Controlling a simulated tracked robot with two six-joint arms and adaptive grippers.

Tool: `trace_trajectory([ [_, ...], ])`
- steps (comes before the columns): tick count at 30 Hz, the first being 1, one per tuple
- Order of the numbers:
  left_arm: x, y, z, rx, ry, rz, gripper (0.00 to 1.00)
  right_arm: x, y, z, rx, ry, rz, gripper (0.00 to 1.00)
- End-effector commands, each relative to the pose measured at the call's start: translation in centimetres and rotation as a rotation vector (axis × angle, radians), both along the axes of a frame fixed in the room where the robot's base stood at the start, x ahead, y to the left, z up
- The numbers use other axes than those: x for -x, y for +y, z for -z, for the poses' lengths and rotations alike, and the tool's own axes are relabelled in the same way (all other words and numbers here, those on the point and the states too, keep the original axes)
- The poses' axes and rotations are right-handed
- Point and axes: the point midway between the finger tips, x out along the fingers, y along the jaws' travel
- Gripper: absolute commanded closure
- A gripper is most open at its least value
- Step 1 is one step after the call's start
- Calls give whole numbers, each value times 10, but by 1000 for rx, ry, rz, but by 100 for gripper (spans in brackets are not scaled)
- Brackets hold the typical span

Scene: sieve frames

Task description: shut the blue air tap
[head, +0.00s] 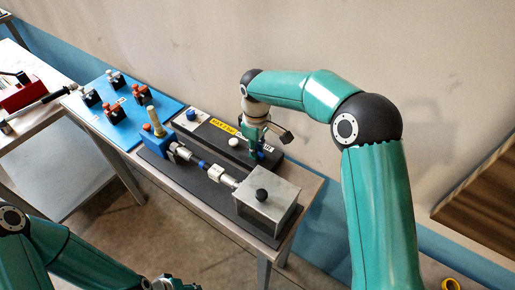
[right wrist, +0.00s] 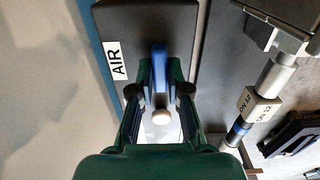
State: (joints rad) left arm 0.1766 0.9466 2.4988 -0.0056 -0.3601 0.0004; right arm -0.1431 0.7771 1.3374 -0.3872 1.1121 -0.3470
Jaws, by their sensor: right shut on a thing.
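The blue air tap (head: 260,155) is on the near right end of a dark panel (head: 215,131). In the right wrist view its blue lever (right wrist: 159,68) points along the panel's length, beside a white label reading AIR (right wrist: 115,61). My right gripper (head: 258,146) is shut on the lever from above. In the right wrist view its fingers (right wrist: 160,92) stand on both sides of the lever. The fingers partly hide the tap's body. My left gripper (head: 172,284) is at the bottom edge, apart from the bench; its jaws are cut off.
A pale round knob (head: 234,142) and a blue knob (head: 191,114) stand on the same panel. In front lie a pipe run (head: 205,167) and a grey metal box (head: 267,197) with a black knob. A blue board (head: 124,108) with several small valves lies at left.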

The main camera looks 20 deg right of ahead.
Motion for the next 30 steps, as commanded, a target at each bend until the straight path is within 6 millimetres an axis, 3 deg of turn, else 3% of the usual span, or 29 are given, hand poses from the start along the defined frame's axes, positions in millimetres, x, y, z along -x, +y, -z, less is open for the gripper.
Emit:
trace_trajectory([
  [3,0,0,0,0,0,0,60,-3,-2,-3,1,-13,-1,100],
  [4,0,0,0,0,0,0,60,-3,-2,-3,1,-13,-1,80],
  [8,0,0,0,0,0,0,60,-2,-1,-3,1,-10,0,59],
  [20,0,0,-1,0,0,0,60,-2,-1,-6,1,-6,1,59],
  [25,0,0,-1,0,0,0,60,-2,-1,-28,1,-7,1,59],
  [30,0,0,-1,0,0,0,60,-3,0,-62,-1,-9,2,59],
])
